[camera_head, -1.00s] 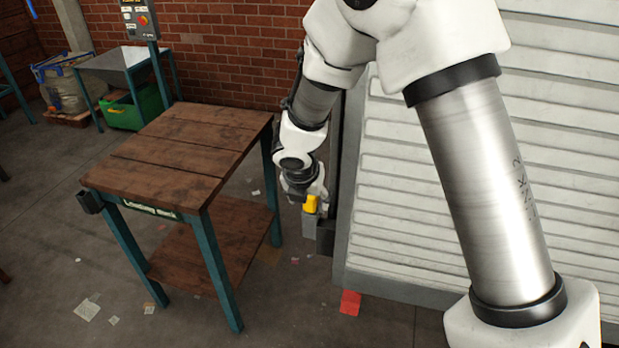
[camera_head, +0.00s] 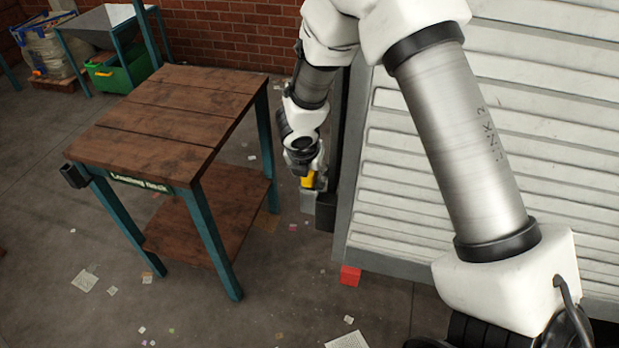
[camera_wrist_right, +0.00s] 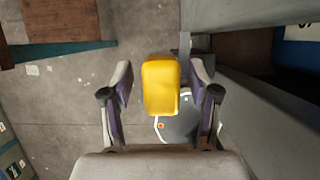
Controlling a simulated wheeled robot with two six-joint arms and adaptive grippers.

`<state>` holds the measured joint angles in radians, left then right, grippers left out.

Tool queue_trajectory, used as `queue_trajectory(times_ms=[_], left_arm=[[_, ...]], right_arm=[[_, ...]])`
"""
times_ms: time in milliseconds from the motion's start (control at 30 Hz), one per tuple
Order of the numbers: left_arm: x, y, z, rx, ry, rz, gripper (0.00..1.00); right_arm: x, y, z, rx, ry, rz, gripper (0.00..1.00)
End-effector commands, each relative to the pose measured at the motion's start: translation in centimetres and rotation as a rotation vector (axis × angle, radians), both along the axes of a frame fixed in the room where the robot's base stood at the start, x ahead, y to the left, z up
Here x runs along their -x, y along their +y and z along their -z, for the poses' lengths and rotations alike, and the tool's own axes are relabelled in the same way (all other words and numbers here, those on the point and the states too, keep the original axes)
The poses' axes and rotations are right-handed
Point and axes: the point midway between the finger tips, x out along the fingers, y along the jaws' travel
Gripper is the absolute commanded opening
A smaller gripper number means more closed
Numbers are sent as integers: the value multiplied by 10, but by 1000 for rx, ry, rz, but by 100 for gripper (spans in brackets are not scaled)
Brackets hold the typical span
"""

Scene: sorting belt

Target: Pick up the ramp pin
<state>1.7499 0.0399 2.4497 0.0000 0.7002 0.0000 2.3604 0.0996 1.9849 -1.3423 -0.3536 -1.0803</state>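The ramp pin shows as a yellow handle (camera_head: 308,180) in the head view, on a small grey block beside the lower left edge of the ribbed ramp. My right gripper (camera_head: 304,168) points down right over it and partly hides it. In the right wrist view, the yellow handle (camera_wrist_right: 161,86) stands between the two fingers of my right gripper (camera_wrist_right: 161,82). The fingers are apart, with a narrow gap visible on each side of the handle. The pin's lower part is hidden. My left gripper is not in view.
A wooden table (camera_head: 168,112) with teal legs stands left of my right gripper. The ribbed grey ramp (camera_head: 400,190) rises close on the right. A red block (camera_head: 350,275) lies by the ramp's foot. The floor between has paper scraps.

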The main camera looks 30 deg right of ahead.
Motion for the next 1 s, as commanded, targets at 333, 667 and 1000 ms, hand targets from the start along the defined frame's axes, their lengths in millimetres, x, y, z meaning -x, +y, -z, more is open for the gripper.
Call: queue_trajectory(times_ms=[333,667,1000], left_arm=[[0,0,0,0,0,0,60],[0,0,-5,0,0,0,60],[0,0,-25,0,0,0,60]], right_arm=[[0,0,0,0,0,0,0],[0,0,-14,0,-1,2,0],[-1,0,-90,0,-5,2,0]])
